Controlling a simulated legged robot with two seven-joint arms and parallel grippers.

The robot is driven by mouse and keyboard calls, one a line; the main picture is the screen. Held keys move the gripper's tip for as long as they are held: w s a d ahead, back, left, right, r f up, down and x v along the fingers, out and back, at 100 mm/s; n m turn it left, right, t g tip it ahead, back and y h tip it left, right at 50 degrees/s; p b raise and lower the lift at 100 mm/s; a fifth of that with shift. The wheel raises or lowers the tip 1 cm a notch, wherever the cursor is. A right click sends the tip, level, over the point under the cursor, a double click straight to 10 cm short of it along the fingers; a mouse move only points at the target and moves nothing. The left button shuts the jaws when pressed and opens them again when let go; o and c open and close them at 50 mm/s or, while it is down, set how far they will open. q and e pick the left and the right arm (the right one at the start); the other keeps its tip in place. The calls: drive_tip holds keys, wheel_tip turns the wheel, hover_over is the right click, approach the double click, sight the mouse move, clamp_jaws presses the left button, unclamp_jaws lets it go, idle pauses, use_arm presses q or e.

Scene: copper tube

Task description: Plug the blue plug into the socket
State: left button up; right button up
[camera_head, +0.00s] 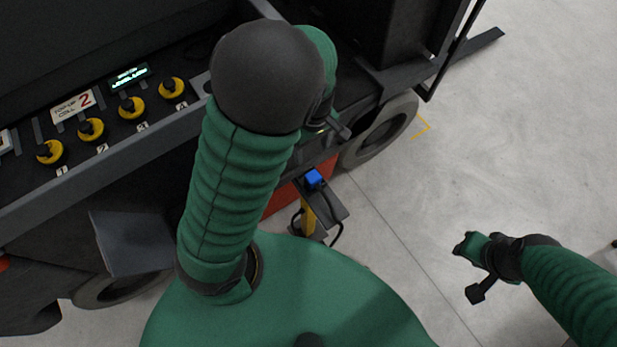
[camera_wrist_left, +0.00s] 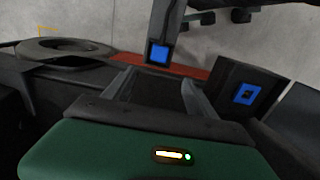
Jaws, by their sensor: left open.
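The blue plug (camera_head: 313,178) rests on a small dark stand with a yellow post, below my left gripper (camera_head: 338,128) in the head view. A dark cable hangs from it. In the left wrist view a solid blue square, apparently the plug (camera_wrist_left: 158,54), shows beyond my left gripper (camera_wrist_left: 155,82). That gripper is open, with nothing seen between its fingers. A blue frame with a dark centre, apparently the socket (camera_wrist_left: 245,94), sits on a dark box to the right. The socket is not visible in the head view. My right gripper (camera_head: 472,270) is open and empty, well to the right.
A dark cart with a panel of yellow knobs (camera_head: 131,107) and a small display fills the upper left. Its wheel (camera_head: 383,132) and a red part (camera_head: 318,168) are near the stand. The grey floor at the right is clear.

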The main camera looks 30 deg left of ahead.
use_arm(q)
drive_tip(key=b, duration=0.4)
approach(313, 176)
drive_tip(key=f, duration=0.5)
drive_tip(key=shift+s+a+f, duration=0.15)
drive_tip(key=shift+s+a, duration=0.1)
drive_tip(key=shift+d+f, duration=0.15)
use_arm(e)
drive_tip(key=f, duration=0.2)
drive_tip(key=d+f, duration=0.1)
drive_tip(key=f, duration=0.1)
drive_tip(key=shift+s, duration=0.25)
use_arm(q)
wheel_tip(313, 176, down, 4)
drive_tip(key=shift+w+f+b, duration=0.1)
drive_tip(key=shift+f+b, duration=0.15)
drive_tip(key=shift+b, duration=0.6)
drive_tip(key=shift+w+f, duration=0.1)
drive_tip(key=shift+f, duration=0.35)
drive_tip(key=shift+d, duration=0.1)
use_arm(e)
drive_tip(key=shift+a+f, duration=0.15)
drive_tip(key=shift+f, duration=0.7)
use_arm(q)
drive_tip(key=shift+r, duration=0.1)
